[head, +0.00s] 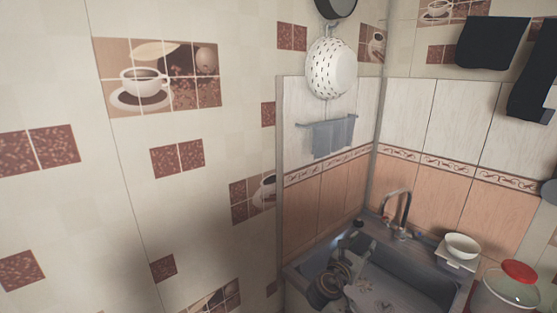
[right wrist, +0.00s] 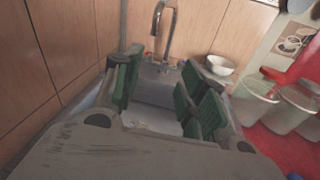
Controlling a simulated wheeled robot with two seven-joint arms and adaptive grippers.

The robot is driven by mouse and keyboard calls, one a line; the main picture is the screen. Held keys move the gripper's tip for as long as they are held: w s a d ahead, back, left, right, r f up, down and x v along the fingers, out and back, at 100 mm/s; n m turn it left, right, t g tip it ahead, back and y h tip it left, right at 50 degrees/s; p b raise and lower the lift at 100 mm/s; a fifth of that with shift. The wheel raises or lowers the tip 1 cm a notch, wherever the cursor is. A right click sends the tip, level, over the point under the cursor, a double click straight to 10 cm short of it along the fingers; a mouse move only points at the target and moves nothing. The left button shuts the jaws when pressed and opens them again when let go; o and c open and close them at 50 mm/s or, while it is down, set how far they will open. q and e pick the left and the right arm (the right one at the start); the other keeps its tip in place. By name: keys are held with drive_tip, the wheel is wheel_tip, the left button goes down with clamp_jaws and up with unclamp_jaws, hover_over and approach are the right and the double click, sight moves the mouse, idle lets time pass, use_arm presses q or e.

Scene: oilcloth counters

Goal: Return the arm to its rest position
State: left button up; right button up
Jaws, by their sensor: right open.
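My right gripper (head: 345,268) shows small and dark at the bottom of the head view, in front of or over the sink. In the right wrist view my right gripper (right wrist: 160,88) is open, its green-padded fingers well apart on the left and right. Nothing shows between the fingers but the sink behind them. Whether the gripper touches the sink cannot be told. My left gripper is not in view.
The grey sink (head: 420,278) with its curved tap (head: 404,212) stands in the tiled corner. A white bowl (head: 462,246) and a clear container with a red lid (head: 519,271) are at its right. A white colander (head: 331,68) and a grey cloth (head: 333,137) hang above.

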drive_tip(key=s+f+m+g+y, duration=0.1)
drive_tip(key=s+f+m+y, duration=0.1)
drive_tip(key=s+f+m, duration=0.1)
drive_tip(key=s+f+m+g+y, duration=0.2)
drive_tip(key=s+f+m, duration=0.2)
drive_tip(key=s+f, duration=0.2)
drive_tip(key=s+f+m+g+y, duration=0.1)
drive_tip(key=s+f+m+g, duration=0.1)
drive_tip(key=s+f+m, duration=0.2)
drive_tip(key=shift+s+f+y, duration=0.4)
drive_tip(key=shift+s+f, duration=0.05)
drive_tip(key=shift+f, duration=0.2)
drive_tip(key=s+a+f+m+g+y, duration=0.2)
drive_tip(key=s+m+y, duration=0.1)
drive_tip(key=s+m, duration=0.5)
drive_tip(key=s+a+f+m+g+y, duration=0.25)
drive_tip(key=s+m, duration=0.25)
drive_tip(key=s, duration=0.6)
wheel_tip(320, 180, down, 33)
drive_tip(key=s+d+g, duration=0.1)
drive_tip(key=s, duration=0.2)
drive_tip(key=s+d+f, duration=0.2)
drive_tip(key=s+f, duration=0.7)
drive_tip(key=s, duration=0.2)
drive_tip(key=s+d+f+g, duration=0.1)
drive_tip(key=s+d+f, duration=0.1)
drive_tip(key=s+f, duration=0.8)
drive_tip(key=shift+s+f, duration=0.15)
drive_tip(key=shift+s, duration=0.25)
